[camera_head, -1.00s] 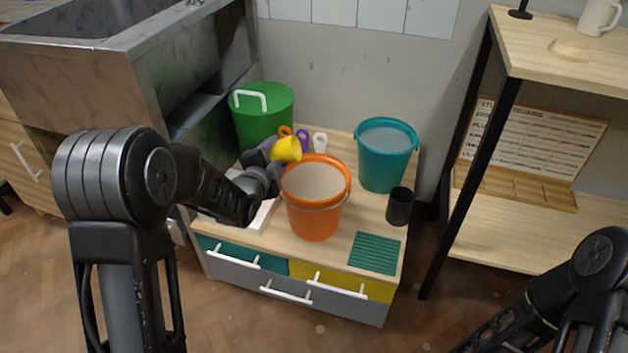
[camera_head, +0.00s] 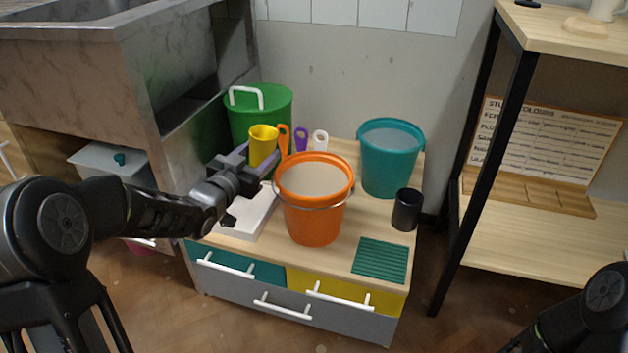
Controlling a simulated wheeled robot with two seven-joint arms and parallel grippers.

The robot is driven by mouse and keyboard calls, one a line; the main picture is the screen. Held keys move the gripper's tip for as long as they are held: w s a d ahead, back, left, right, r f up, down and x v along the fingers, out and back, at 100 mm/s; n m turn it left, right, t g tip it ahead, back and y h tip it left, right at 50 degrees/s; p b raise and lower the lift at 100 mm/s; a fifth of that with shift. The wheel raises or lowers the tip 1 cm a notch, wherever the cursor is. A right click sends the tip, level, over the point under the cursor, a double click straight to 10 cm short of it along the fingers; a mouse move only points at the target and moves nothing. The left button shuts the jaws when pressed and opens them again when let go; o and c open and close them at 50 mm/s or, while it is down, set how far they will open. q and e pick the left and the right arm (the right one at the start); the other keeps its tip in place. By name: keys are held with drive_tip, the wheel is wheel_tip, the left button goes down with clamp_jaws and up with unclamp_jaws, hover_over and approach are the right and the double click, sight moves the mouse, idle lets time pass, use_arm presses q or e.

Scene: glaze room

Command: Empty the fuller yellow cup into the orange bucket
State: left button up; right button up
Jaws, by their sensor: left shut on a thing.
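My left gripper (camera_head: 250,160) is shut on a yellow cup (camera_head: 262,144). It holds the cup nearly upright, up and to the left of the orange bucket (camera_head: 312,222), in front of the green bin. The cup's contents cannot be made out. The orange bucket stands on the low cabinet with its wire handle down at the front. Its inside looks pale grey. No second yellow cup shows. Only my right arm shows at the lower right edge; its gripper is out of view.
A green lidded bin (camera_head: 262,104), a teal bucket (camera_head: 389,160) and a dark cup (camera_head: 407,210) stand around the orange bucket. A white tray (camera_head: 250,215) lies left, a green ribbed mat (camera_head: 380,260) front right.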

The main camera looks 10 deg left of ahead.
use_arm(q)
drive_tip(key=shift+a+f+n+t, duration=0.3)
drive_tip(key=shift+a+n, duration=0.15)
drive_tip(key=shift+n, duration=0.55)
drive_tip(key=shift+r, duration=0.1)
idle(0.4)
